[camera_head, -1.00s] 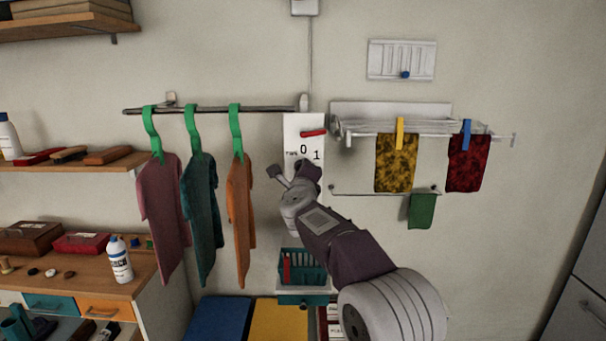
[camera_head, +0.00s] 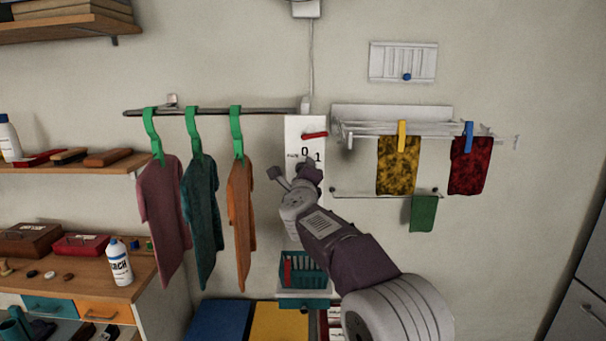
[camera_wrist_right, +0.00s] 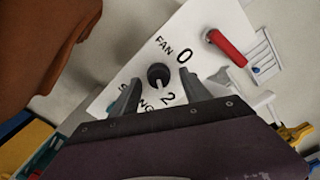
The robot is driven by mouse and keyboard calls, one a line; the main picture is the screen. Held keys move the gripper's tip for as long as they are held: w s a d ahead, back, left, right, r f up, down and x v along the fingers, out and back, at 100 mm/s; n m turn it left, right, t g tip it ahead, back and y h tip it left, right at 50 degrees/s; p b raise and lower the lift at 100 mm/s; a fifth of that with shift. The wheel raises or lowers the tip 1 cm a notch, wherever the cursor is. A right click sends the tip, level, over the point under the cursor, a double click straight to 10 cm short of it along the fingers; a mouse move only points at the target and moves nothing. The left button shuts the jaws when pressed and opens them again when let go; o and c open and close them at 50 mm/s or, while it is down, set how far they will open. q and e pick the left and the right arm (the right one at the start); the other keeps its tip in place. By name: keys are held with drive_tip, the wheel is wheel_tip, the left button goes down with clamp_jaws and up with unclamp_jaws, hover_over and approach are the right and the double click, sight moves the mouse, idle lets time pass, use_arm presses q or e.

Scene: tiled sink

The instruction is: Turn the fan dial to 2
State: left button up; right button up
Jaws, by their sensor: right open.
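The white fan panel (camera_head: 292,127) hangs on the wall in the head view, with "0" and "1" legible. In the right wrist view the panel (camera_wrist_right: 130,70) shows "FAN", "0", "2" and part of "SWING". The round black fan dial (camera_wrist_right: 158,74) sits between these marks; I cannot tell where it points. My right gripper (camera_wrist_right: 159,84) is open, one finger on either side of the dial, with no clear contact. In the head view my right gripper (camera_head: 291,175) covers the dial. My left gripper is not in view.
A red lever (camera_head: 314,134) sticks out at the panel's upper right. Hung clothes (camera_head: 240,215) are close on the left. A drying rack (camera_head: 360,127) with cloths is on the right. A teal basket (camera_head: 305,270) stands below.

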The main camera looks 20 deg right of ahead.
drive_tip(key=b+v, duration=0.2)
drive_tip(key=v, duration=0.6)
drive_tip(key=shift+s, duration=0.1)
drive_tip(key=s+f+n+g+y, duration=0.25)
drive_tip(key=f+n, duration=0.25)
drive_tip(key=f, duration=0.4)
drive_tip(key=s+f+n+g+y, duration=0.1)
drive_tip(key=s+f+n+g, duration=0.2)
drive_tip(key=f, duration=0.5)
drive_tip(key=s+f+n+g+y, duration=0.1)
drive_tip(key=s+f+n, duration=0.2)
drive_tip(key=f+n, duration=0.45)
drive_tip(key=s+f+n+g, duration=0.5)
drive_tip(key=s+f, duration=0.4)
drive_tip(key=s, duration=0.2)
drive_tip(key=s+f+n+g, duration=0.4)
drive_tip(key=s+f+n, duration=0.2)
drive_tip(key=s, duration=0.6)
wheel_tip(320, 180, down, 3)
drive_tip(key=shift+s+r+n+g+y, duration=0.15)
drive_tip(key=shift+s+n+g+y, duration=0.15)
drive_tip(key=shift+n+g+y, duration=0.05)
